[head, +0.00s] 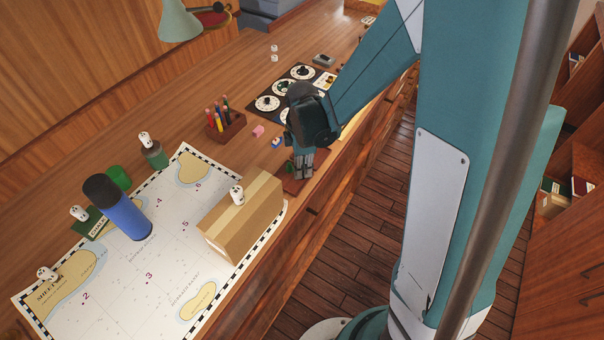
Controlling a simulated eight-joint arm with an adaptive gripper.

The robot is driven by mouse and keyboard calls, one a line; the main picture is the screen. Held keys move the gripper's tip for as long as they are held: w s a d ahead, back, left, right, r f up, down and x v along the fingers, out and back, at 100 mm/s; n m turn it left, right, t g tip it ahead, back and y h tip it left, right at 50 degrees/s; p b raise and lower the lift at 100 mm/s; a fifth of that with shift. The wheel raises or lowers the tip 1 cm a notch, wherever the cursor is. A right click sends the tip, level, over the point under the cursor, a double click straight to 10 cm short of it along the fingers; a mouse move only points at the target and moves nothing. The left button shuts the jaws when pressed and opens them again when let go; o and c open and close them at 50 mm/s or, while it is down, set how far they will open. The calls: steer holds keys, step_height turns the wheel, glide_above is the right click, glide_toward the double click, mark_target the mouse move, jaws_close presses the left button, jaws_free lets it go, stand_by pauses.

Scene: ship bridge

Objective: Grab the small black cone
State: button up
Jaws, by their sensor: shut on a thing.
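My gripper (304,172) points down at the desk's right part, over a small dark red-brown board (291,186) near the front edge. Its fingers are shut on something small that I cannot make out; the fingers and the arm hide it. I cannot clearly see a small black cone anywhere in the head view, so I cannot tell whether it is what the fingers hold. I cannot tell whether the fingertips touch the board.
A cardboard box (226,231) and a blue bottle (130,219) with a black cap stand on the chart (126,296). A dial panel (286,88) lies behind.

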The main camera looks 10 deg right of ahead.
steer(key=shift+r, duration=0.1)
step_height(320, 180, up, 10)
stand_by(1.0)
